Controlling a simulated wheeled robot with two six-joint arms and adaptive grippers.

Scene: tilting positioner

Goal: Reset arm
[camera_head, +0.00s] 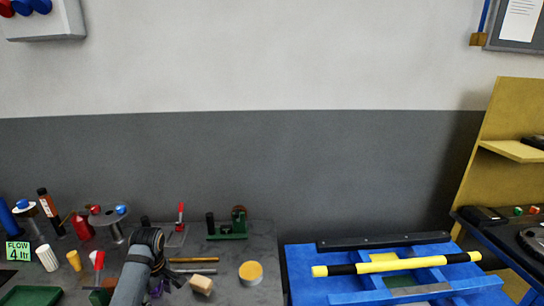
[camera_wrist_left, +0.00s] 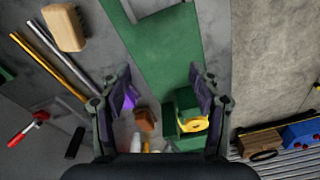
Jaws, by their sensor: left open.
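My left arm (camera_head: 131,285) comes in from the bottom edge of the head view, over the left part of the grey bench. Its dark wrist shows, but the fingers are hard to make out there. In the left wrist view my left gripper (camera_wrist_left: 160,78) is open, with its two fingers well apart and nothing between them. A green surface (camera_wrist_left: 155,50) lies below and beyond the fingers. A purple piece (camera_wrist_left: 130,97) shows beside the left finger, and a green block with a yellow ring (camera_wrist_left: 192,122) beside the right finger. My right gripper is not in view.
The bench holds a wooden block (camera_head: 201,284), a yellow-topped round tin (camera_head: 251,272), rods (camera_head: 193,260), a green fixture (camera_head: 232,228) and several bottles and tools at left. A blue frame (camera_head: 310,281) with a yellow-black bar (camera_head: 400,264) stands at right.

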